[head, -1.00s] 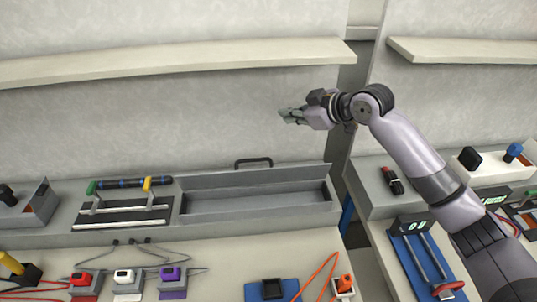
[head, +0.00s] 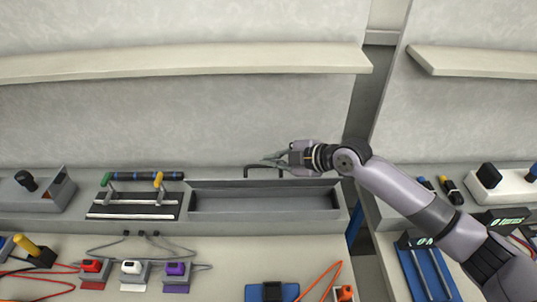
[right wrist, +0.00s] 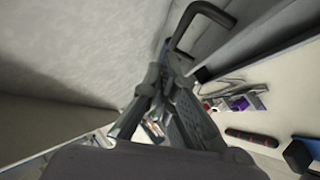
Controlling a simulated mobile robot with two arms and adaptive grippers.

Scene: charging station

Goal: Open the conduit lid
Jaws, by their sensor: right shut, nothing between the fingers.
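The conduit is a long grey trough (head: 265,214) on the back of the bench in the head view, and its inside is uncovered. Its grey lid (head: 225,184) stands raised along the trough's back edge. The dark bar handle (head: 247,172) is on the lid's upper edge and partly hidden by my right gripper. My right gripper (head: 270,160) is shut and empty, just over the handle; I cannot tell whether they touch. In the right wrist view the handle (right wrist: 205,12) shows close to the shut fingertips (right wrist: 168,62). My left gripper is out of view.
A dark panel with a handled bar (head: 140,203) lies left of the trough. Red, white and purple connectors (head: 131,268) with cables stand in front. A shelf (head: 200,62) runs along the wall above. A gap separates this bench from the right one.

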